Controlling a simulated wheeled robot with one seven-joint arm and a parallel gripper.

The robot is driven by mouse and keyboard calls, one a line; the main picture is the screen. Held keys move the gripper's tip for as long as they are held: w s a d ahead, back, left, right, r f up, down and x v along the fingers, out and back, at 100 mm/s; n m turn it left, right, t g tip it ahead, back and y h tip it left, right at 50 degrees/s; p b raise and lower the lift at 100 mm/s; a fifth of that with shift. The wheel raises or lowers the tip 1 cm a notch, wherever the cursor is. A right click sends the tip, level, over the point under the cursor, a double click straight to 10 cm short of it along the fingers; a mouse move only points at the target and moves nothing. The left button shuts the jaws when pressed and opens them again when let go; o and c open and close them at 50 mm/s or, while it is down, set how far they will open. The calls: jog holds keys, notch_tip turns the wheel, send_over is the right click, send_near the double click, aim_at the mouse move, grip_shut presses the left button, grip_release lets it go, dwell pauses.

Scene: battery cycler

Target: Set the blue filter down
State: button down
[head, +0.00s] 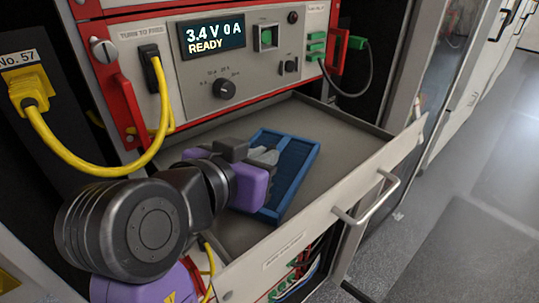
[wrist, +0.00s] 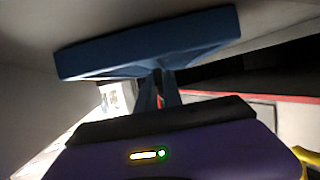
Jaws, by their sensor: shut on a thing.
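The blue filter (head: 297,160) is a flat rectangular panel with a raised blue frame, inside the open drawer (head: 345,205). My gripper (head: 266,157) is shut on its near left edge, reaching in from the left over the drawer. In the wrist view the filter (wrist: 150,42) spans the top, with the fingers (wrist: 166,88) meeting its underside or edge. The filter looks close to the drawer floor, but I cannot tell whether it touches it. Part of its left side is hidden by my gripper.
The drawer's front wall with its handle (head: 368,200) stands on the near right. The cycler panel (head: 235,60) is above the drawer, with a yellow cable (head: 85,165) looping at the left. Drawer floor is bare around the filter.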

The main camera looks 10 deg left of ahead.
jog(key=shift+s+r, duration=0.1)
jog(key=shift+s, duration=0.05)
jog(key=shift+f, duration=0.2)
jog(key=c, duration=1.5)
grip_release()
jog(key=shift+r, duration=0.15)
jog(key=shift+a+r, duration=0.1)
jog(key=b+v, duration=0.2)
jog(key=v, duration=1)
